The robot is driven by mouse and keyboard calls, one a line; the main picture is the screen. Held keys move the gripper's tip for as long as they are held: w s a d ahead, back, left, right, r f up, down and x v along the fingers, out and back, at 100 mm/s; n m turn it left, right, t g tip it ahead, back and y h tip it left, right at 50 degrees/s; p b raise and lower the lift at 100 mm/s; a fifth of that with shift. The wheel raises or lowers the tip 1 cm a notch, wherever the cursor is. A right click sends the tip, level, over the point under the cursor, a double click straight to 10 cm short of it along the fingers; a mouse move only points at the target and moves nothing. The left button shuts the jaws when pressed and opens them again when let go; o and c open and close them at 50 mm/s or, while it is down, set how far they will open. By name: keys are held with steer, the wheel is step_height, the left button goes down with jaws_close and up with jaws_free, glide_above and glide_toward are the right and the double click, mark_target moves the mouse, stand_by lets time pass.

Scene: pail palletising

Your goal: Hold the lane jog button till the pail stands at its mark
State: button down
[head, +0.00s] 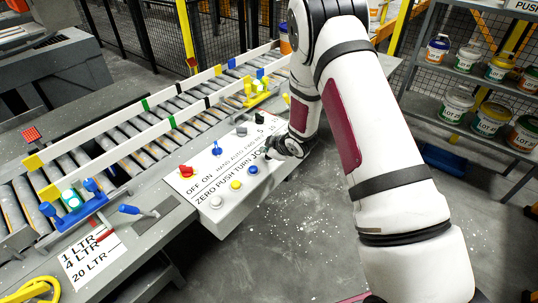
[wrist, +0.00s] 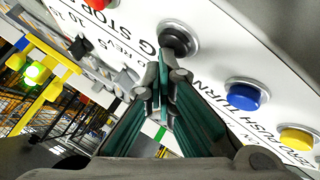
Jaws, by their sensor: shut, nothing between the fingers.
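The control panel (head: 228,212) on the side of the roller lane (head: 130,134) carries a row of buttons. In the wrist view the black button (wrist: 178,40) sits by the partly hidden word ending in G, which reads JOG in the head view. My gripper (wrist: 170,74) is shut and empty, its fingertips at the lower edge of the black button; I cannot tell whether they press it. In the head view my gripper (head: 285,147) is over the panel and hides that button. A pail (head: 285,40) with an orange and blue side shows partly behind my arm at the lane's far end.
The blue button (wrist: 243,94) and yellow button (wrist: 296,138) are beside the black one. A red button (wrist: 97,3) is on its other side. A yellow bracket (head: 256,98) and a blue bracket (head: 80,211) stand on the lane. Shelves with pails (head: 453,104) stand at right.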

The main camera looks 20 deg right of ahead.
steer(key=shift+r+p, duration=0.3)
steer(key=shift+r, duration=0.6)
steer(key=shift+r, duration=0.1)
step_height(320, 180, up, 5)
steer(key=shift+f+p, duration=0.1)
steer(key=shift+p, duration=0.75)
